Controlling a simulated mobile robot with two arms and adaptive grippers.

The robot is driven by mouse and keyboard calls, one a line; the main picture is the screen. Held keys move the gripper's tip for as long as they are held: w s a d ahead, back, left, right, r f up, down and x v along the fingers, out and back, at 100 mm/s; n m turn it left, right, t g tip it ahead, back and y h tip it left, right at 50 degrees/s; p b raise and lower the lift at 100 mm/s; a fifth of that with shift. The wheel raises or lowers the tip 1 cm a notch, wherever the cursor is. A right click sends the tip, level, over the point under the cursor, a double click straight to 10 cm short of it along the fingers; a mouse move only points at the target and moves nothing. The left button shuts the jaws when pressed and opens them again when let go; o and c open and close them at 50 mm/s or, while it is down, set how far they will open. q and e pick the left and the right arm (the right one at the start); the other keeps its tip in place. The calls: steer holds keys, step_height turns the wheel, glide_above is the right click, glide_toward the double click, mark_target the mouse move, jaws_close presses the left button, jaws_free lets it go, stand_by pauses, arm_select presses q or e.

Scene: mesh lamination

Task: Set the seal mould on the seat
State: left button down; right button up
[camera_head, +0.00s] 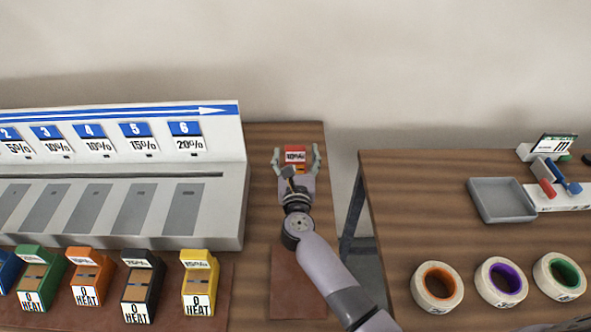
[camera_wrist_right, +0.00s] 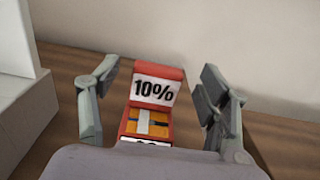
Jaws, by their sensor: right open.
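My right gripper (camera_head: 297,149) is open, with one finger on each side of this block. In the right wrist view the red block (camera_wrist_right: 152,105) shows between the spread fingers, with gaps on both sides; its lower front is hidden by my gripper. It has an orange middle with a pale strip. Blocks marked 0 HEAT, among them a yellow one (camera_head: 199,285) and a black one (camera_head: 143,288), stand in front of the machine. I cannot tell which thing is the seal mould or the seat.
The white machine (camera_head: 238,205) has numbered blue labels and grey slots, and borders my right arm's left side. A gap separates this table from the right table (camera_head: 420,190), which holds a grey tray (camera_head: 502,218) and tape rolls (camera_head: 437,309).

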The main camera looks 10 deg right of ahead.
steer(key=shift+w+d+f, duration=0.1)
steer(key=shift+w+d, duration=0.1)
steer(key=shift+w, duration=1.05)
steer(key=shift+s, duration=0.1)
steer(key=shift+c, duration=0.6)
jaws_close()
